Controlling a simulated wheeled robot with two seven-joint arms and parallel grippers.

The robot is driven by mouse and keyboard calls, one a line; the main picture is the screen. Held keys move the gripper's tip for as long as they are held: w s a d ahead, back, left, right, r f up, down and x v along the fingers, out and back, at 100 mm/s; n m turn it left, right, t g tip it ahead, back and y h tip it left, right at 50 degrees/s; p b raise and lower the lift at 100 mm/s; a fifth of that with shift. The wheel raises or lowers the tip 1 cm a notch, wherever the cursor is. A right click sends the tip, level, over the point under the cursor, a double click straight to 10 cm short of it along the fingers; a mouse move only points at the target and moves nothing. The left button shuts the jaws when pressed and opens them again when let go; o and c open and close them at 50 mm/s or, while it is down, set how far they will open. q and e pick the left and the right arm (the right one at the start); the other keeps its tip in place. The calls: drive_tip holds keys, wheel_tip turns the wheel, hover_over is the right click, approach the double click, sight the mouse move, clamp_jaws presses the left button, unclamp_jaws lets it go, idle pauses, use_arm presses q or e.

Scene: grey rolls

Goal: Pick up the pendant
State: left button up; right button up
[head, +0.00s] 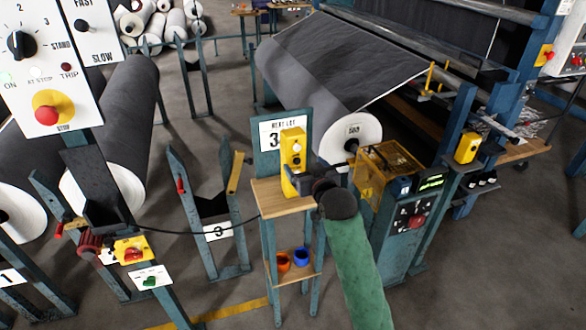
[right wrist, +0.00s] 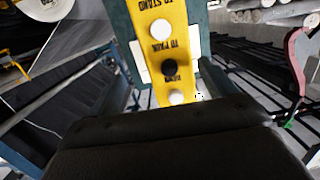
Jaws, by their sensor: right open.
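The pendant (head: 292,158) is a yellow upright control box with buttons, standing on a small wooden-topped stand (head: 268,196). In the right wrist view the pendant (right wrist: 170,45) shows large, with white and black buttons and upside-down lettering. Its near end is hidden behind the dark gripper body. My right gripper (head: 306,184), on a green-sleeved arm, is open at the pendant's lower right side. I cannot tell whether its fingers touch the pendant. My left gripper is not in view.
A sign (head: 270,134) stands behind the pendant. An orange cup (head: 283,261) and a blue cup (head: 301,257) sit on the lower shelf. A yellow-framed box (head: 385,170) and a large grey roll (head: 310,75) are close by on the right. A cable (head: 200,231) runs left.

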drive_tip(key=t+y, duration=0.1)
approach(291, 128)
drive_tip(key=shift+w+a+f+n, duration=0.3)
drive_tip(key=shift+w+a+f, duration=0.2)
drive_tip(key=shift+w, duration=0.3)
drive_tip(key=shift+w+r, duration=0.15)
drive_tip(key=shift+p+x, duration=0.45)
drive_tip(key=shift+x, duration=0.8)
drive_tip(key=shift+p+x, duration=1.35)
drive_tip(key=shift+x, duration=1.3)
drive_tip(key=c, duration=1.7)
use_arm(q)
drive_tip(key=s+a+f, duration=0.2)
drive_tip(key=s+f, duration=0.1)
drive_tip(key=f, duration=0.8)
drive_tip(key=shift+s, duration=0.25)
use_arm(e)
clamp_jaws()
drive_tip(key=shift+r, duration=0.2)
